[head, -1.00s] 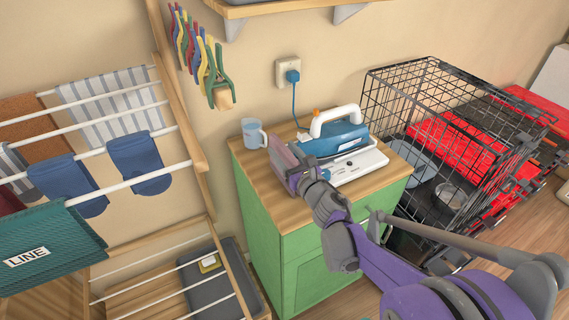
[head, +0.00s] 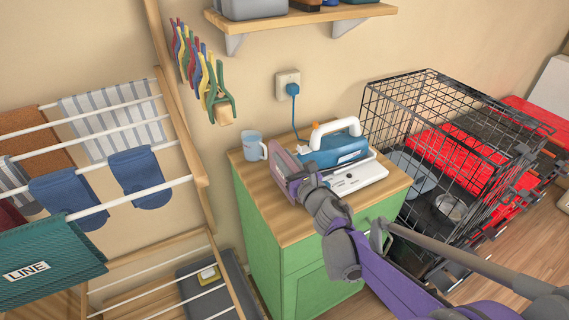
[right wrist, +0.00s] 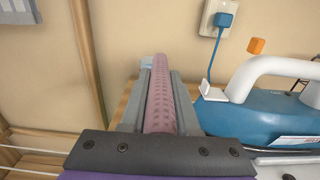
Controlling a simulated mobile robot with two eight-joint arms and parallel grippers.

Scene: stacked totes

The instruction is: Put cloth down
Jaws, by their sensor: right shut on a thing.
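A folded pink cloth (head: 284,165) is in my right gripper (head: 291,176), over the wooden top of the green cabinet (head: 275,206). In the right wrist view the cloth (right wrist: 161,95) stands upright as a narrow roll-like strip between the two fingers of the right gripper (right wrist: 160,104), which are shut on it. Whether its lower edge touches the cabinet top is hidden by the gripper. My left gripper is not in view.
A blue iron (head: 338,150) on a white base stands just right of the cloth, plugged into a wall outlet (head: 288,85). A mug (head: 254,146) stands behind left. A drying rack (head: 175,130) is at left, a wire crate (head: 440,140) at right. The cabinet top's front left is clear.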

